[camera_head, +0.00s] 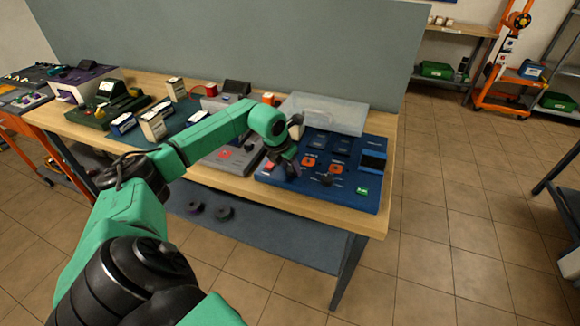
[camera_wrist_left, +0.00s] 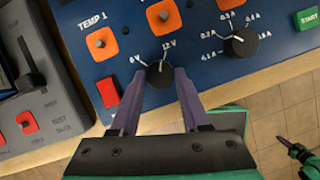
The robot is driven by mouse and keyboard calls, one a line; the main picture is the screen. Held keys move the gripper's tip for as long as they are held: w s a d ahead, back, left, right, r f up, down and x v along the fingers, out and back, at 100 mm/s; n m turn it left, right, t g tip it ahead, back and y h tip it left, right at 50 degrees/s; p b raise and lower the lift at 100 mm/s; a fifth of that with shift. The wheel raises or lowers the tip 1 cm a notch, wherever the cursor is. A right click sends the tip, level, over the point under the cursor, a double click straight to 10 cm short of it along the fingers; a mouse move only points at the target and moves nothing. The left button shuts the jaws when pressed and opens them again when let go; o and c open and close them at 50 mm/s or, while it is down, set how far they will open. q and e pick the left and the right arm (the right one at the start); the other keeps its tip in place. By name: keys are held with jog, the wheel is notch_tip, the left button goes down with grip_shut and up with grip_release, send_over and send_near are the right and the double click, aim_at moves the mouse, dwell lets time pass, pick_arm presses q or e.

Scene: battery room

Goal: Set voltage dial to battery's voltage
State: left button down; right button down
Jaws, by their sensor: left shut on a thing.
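The blue charger panel (camera_head: 340,194) lies at the right end of the bench. My left gripper (camera_head: 284,168) reaches down to its front left part. In the left wrist view, my left gripper (camera_wrist_left: 160,76) is shut on the black voltage dial (camera_wrist_left: 158,70), one finger on each side. Labels 6V and 12V stand above the dial; the fingers cover part of it, and I cannot tell where it points. A second black dial (camera_wrist_left: 240,42) with ampere marks is to its right. Battery boxes, such as a white one (camera_head: 153,126), stand along the bench; their voltage is too small to read.
Orange TEMP controls (camera_wrist_left: 102,44), a red switch (camera_wrist_left: 108,92) and a green START button (camera_wrist_left: 306,18) are on the panel. A clear plastic case (camera_head: 325,114) stands behind it. A grey device (camera_head: 228,158) is just left. Floor right of the bench is open.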

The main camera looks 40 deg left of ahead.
pick_arm(q)
jog(key=n, duration=0.2)
jog(key=n+y, duration=0.1)
jog(key=n, duration=0.1)
jog(key=n+y+b, duration=0.1)
jog(key=n, duration=0.1)
jog(key=shift+w+d+g, duration=0.15)
jog(key=shift+d+g, duration=0.1)
jog(key=shift+g, duration=0.05)
jog(key=n+g+y, duration=0.1)
jog(key=n, duration=0.2)
jog(key=n+y+b, duration=0.1)
jog(key=n, duration=0.2)
jog(key=shift+w+d+g, duration=0.15)
jog(key=shift+g, duration=0.25)
jog(key=shift+c, duration=1.9)
grip_release()
jog(key=shift+r, duration=0.1)
